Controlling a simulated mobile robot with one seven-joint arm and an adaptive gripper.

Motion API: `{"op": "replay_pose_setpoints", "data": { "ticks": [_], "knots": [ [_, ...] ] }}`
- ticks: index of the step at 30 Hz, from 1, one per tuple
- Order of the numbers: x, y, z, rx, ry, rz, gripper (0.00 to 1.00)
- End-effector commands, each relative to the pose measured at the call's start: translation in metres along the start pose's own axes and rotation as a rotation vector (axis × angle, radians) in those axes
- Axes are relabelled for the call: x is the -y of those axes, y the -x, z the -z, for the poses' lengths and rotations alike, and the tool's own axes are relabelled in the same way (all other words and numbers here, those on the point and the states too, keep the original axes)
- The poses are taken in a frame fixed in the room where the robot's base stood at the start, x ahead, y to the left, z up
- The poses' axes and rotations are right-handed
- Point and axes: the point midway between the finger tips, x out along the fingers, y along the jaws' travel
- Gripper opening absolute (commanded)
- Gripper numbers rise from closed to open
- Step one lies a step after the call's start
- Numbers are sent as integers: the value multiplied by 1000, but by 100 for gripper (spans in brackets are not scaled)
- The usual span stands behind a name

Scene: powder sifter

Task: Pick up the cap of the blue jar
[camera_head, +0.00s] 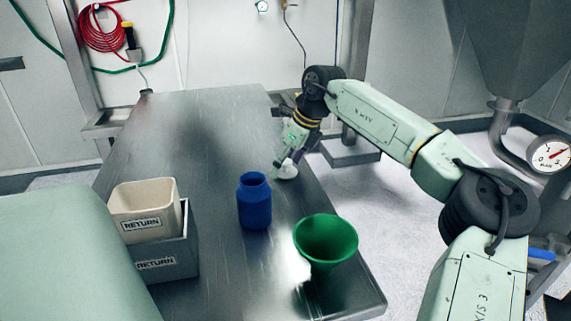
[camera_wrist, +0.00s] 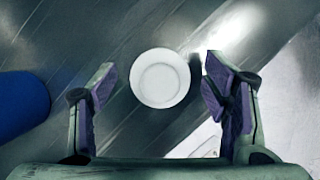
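The blue jar (camera_head: 254,203) stands upright on the metal table, and its side shows at the left edge of the wrist view (camera_wrist: 20,106). A round white cap (camera_wrist: 160,78) lies on the table near its right edge. In the head view the cap (camera_head: 287,172) is behind and to the right of the jar, partly covered by my gripper (camera_head: 284,163). In the wrist view my gripper (camera_wrist: 164,88) is open, with its purple-padded fingers on either side of the cap. Gaps show on both sides, and I see no contact.
A green funnel (camera_head: 326,241) stands in front and to the right of the jar. A cream bin (camera_head: 146,207) marked RETURN sits in a grey bin (camera_head: 170,267) at the left. The table (camera_head: 190,130) is clear toward the back.

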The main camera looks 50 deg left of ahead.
Motion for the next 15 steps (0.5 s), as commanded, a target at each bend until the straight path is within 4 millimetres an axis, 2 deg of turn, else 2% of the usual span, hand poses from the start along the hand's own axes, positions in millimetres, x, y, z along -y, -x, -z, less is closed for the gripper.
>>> {"op": "replay_pose_setpoints", "data": {
  "ticks": [2, 15],
  "knots": [
    [0, 0, 0, 0, 0, 0, 61],
    [0, 0, 0, 0, 0, 0, 32]
  ]
}}
